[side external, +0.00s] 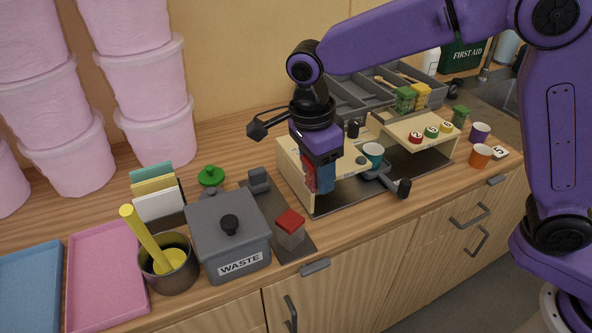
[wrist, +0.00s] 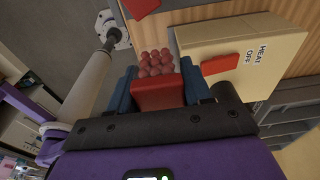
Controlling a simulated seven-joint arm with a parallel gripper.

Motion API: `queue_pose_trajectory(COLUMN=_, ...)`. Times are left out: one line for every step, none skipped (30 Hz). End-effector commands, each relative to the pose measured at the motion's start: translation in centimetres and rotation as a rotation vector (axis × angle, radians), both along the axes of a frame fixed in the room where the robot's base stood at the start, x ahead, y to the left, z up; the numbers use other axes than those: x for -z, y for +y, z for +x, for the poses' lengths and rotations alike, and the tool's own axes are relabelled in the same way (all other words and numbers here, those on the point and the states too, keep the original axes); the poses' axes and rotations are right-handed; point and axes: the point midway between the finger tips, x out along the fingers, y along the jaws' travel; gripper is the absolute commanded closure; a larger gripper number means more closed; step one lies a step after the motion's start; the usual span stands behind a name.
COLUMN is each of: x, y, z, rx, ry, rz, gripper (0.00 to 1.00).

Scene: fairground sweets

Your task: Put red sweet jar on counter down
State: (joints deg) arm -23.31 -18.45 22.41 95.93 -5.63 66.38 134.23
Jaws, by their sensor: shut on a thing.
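My gripper (side external: 318,182) hangs in front of the cream box at the front left of the dark tray, above the counter (side external: 365,198). In the wrist view, its blue fingers are shut on the red sweet jar (wrist: 158,97). The jar shows a red block-like face towards me and a cluster of round red sweets beyond it. In the side view, only a red strip (side external: 309,172) shows beside the fingers; the rest of the jar is hidden. I cannot tell whether the jar touches anything below.
A red-topped grey block (side external: 290,229) stands on a dark strip by the grey waste bin (side external: 229,238). The cream box (wrist: 245,45) reads HEAT OFF. Pink and blue trays lie at left.

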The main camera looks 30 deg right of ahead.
Motion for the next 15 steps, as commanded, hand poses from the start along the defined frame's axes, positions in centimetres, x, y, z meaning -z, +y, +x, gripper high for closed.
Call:
queue_pose_trajectory(x=-0.4, y=-0.4, z=-0.6, rx=-0.001, ry=-0.002, rz=0.001, gripper=0.83)
queue_pose_trajectory(x=-0.6, y=-0.6, z=-1.0, rx=-0.001, ry=-0.002, rz=0.002, gripper=0.83)
queue_pose_trajectory(x=-0.8, y=-0.9, z=-1.4, rx=-0.001, ry=-0.002, rz=0.001, gripper=0.83)
queue_pose_trajectory(x=-0.9, y=-1.1, z=-1.7, rx=-0.001, ry=-0.002, rz=0.002, gripper=0.83)
queue_pose_trajectory(x=-1.1, y=-1.3, z=-1.9, rx=-0.001, ry=-0.002, rz=0.001, gripper=0.83)
queue_pose_trajectory(x=-1.3, y=-1.5, z=-2.2, rx=-0.001, ry=-0.002, rz=0.002, gripper=0.83)
queue_pose_trajectory(x=-1.4, y=-1.6, z=-2.4, rx=-0.001, ry=-0.002, rz=0.001, gripper=0.83)
queue_pose_trajectory(x=-1.4, y=-1.7, z=-2.6, rx=-0.001, ry=-0.001, rz=0.001, gripper=0.83)
queue_pose_trajectory(x=-1.6, y=-1.9, z=-2.8, rx=0.0, ry=-0.001, rz=0.001, gripper=0.83)
queue_pose_trajectory(x=-1.6, y=-2.0, z=-2.9, rx=0.0, ry=-0.001, rz=0.001, gripper=0.83)
queue_pose_trajectory(x=-1.7, y=-2.1, z=-3.0, rx=0.0, ry=-0.001, rz=0.001, gripper=0.83)
queue_pose_trajectory(x=-1.7, y=-2.1, z=-3.1, rx=0.0, ry=0.0, rz=0.0, gripper=0.83)
queue_pose_trajectory(x=-1.7, y=-2.2, z=-3.2, rx=0.0, ry=0.0, rz=0.0, gripper=0.83)
queue_pose_trajectory(x=-1.8, y=-2.2, z=-3.2, rx=0.0, ry=0.0, rz=0.0, gripper=0.83)
queue_pose_trajectory(x=-1.8, y=-2.3, z=-3.2, rx=-0.002, ry=-0.001, rz=0.0, gripper=0.83)
